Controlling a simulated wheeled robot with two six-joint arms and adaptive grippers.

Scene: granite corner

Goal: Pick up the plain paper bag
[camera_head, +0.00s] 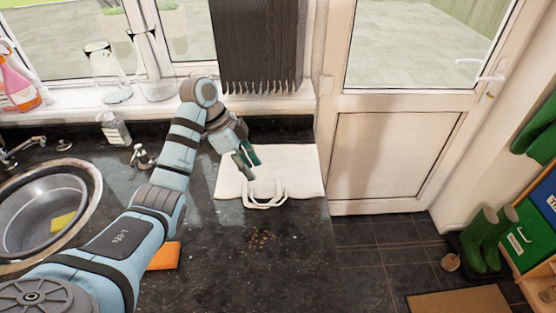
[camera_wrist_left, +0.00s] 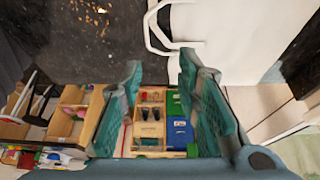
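The plain white paper bag (camera_head: 295,168) is on the dark counter near its back right corner. Its looped handles (camera_head: 265,200) point toward the front of the counter. My left gripper (camera_head: 247,166) is over the left part of the bag, with its teal fingers apart and nothing between them. In the left wrist view, the bag (camera_wrist_left: 235,40) fills the upper right and its handle (camera_wrist_left: 150,30) shows at upper middle. The left gripper's fingertips (camera_wrist_left: 160,60) are spread below the handle there. I cannot tell whether the gripper touches the bag. My right gripper is not in view.
A round sink (camera_head: 40,215) and an orange cloth (camera_head: 164,256) are at left. Crumbs (camera_head: 258,243) lie on the counter before the bag. Glass vases (camera_head: 110,80) stand on the windowsill. The front right counter is otherwise clear; a door (camera_head: 385,150) stands beyond its right edge.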

